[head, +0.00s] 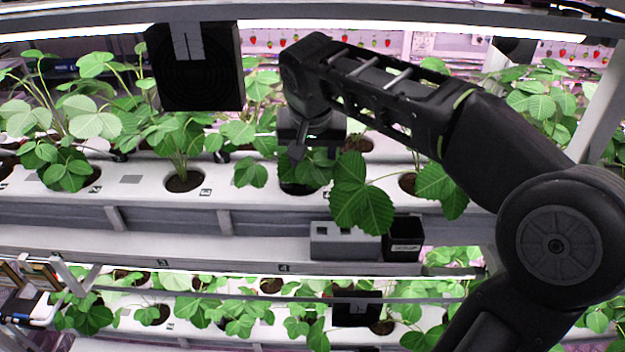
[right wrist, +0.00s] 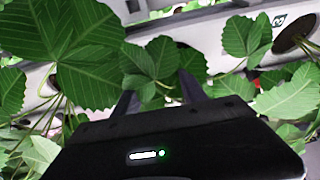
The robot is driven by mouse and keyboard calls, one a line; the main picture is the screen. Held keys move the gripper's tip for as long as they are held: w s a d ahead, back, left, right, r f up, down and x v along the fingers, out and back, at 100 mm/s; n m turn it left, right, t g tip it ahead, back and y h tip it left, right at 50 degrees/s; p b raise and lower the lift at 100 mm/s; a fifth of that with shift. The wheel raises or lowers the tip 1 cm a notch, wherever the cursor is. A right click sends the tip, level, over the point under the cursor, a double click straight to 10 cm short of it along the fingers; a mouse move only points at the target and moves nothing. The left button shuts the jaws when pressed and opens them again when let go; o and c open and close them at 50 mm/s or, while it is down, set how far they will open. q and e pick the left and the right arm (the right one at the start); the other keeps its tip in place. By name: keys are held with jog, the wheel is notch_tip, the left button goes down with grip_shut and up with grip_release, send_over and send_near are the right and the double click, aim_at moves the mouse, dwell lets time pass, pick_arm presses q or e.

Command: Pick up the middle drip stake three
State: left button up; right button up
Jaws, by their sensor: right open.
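I cannot make out a drip stake for certain in either view; leaves and my right arm cover much of the middle of the upper planting channel (head: 250,208). My right gripper (head: 305,152) points down among strawberry leaves over a planting hole (head: 300,188) in that channel. In the right wrist view its two dark fingers (right wrist: 158,96) stand apart, with a leaf (right wrist: 150,62) showing between and beyond them. I see nothing held between them. My left gripper is not in view.
A grey box (head: 345,241) and a black cup (head: 403,246) stand on the ledge below the channel. A black square unit (head: 195,68) hangs at upper left. A lower planted tier (head: 190,325) runs beneath. Large leaves (head: 360,195) crowd the gripper.

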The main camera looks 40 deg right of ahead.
aim_at(313, 174)
jog(key=p+x, duration=0.1)
jog(key=x, duration=0.4)
jog(key=shift+w+f, duration=0.1)
jog(key=shift+w, duration=0.05)
jog(key=shift+c, duration=0.2)
dwell(0.5)
grip_shut()
dwell(0.3)
